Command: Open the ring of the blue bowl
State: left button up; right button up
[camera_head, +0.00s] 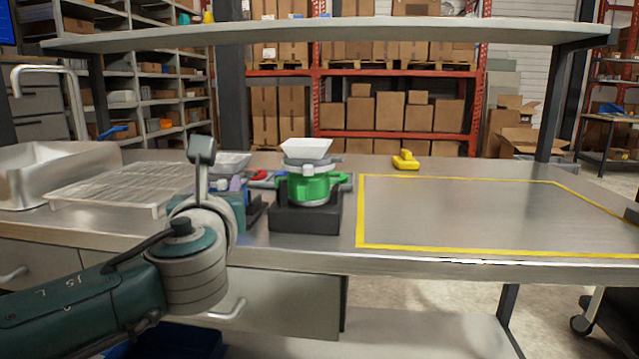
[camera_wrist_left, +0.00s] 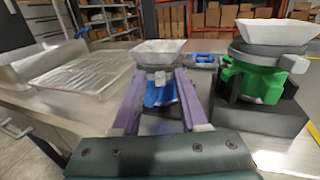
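The blue bowl's dispenser (camera_wrist_left: 160,93) shows in the left wrist view, with a blue body, a grey ring (camera_wrist_left: 160,77) with a small tab, and a pale square hopper (camera_wrist_left: 158,52) on top. In the head view my left arm hides most of it; its hopper (camera_head: 232,161) shows behind the wrist. My left gripper (camera_wrist_left: 161,78) is open, its two purple fingers reaching forward on either side of the blue body. I cannot tell whether either finger touches it. In the head view the gripper (camera_head: 237,184) is mostly hidden. My right gripper is not in view.
A green dispenser (camera_head: 312,187) with a white hopper stands on a black block (camera_head: 304,219) close to the right. A wire rack (camera_head: 118,187) and sink (camera_head: 50,165) lie left. A yellow object (camera_head: 405,160) sits behind the clear, yellow-outlined area (camera_head: 480,215). A shelf (camera_head: 330,33) spans above.

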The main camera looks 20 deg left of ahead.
pick_arm(q)
grip_shut()
jog(key=shift+d, duration=0.1)
dwell(0.4)
jog(key=shift+w+d+f+n+g+y+b, duration=0.2)
jog(key=shift+w+d+n+g+y+b, duration=0.15)
jog(key=shift+n+g+y+b, duration=0.4)
jog(key=n+g+y+b, duration=0.1)
jog(key=b, duration=0.1)
jog(key=w+d+n+g+y+b, duration=0.1)
jog(key=b, duration=0.2)
jog(key=n+g+y+b, duration=0.1)
jog(key=g+y+b, duration=0.1)
jog(key=b, duration=0.1)
jog(key=shift+w+d+f+n, duration=0.1)
jog(key=shift+w+d+n, duration=0.25)
jog(key=shift+w+d, duration=0.05)
jog(key=shift+w+r+n+g+y+b, duration=0.25)
jog(key=shift+n+g+y+b, duration=0.4)
jog(key=shift+b, duration=0.7)
jog(key=shift+o, duration=0.6)
grip_release()
